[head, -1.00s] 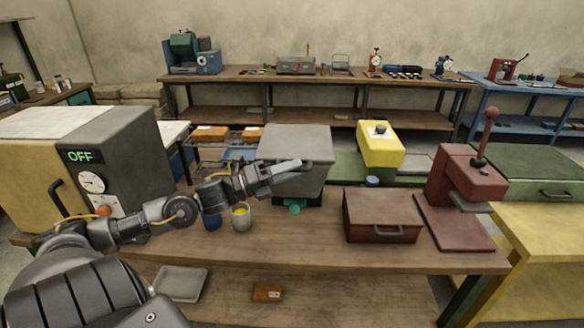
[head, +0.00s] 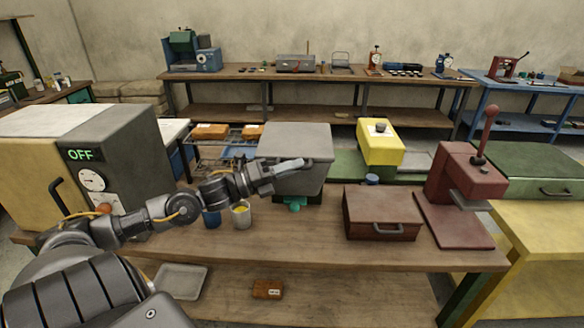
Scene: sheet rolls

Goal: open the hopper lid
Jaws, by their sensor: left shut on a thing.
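The hopper (head: 312,182) is a grey box-shaped bin in the middle of the workbench, with a green part below it. Its flat grey lid (head: 294,136) lies on top and looks closed, or very nearly so. A dark bar handle (head: 318,160) runs along the lid's front edge. My left gripper (head: 290,165) reaches in from the left and is shut on this handle. The fingers hide part of the handle and of the hopper's front. My right gripper is not in view.
A blue cup (head: 211,219) and a pale cup with yellow contents (head: 241,215) stand close below my left wrist. A brown case (head: 381,212) and a red lever press (head: 467,178) stand to the right. A grey machine marked OFF (head: 112,150) stands at left.

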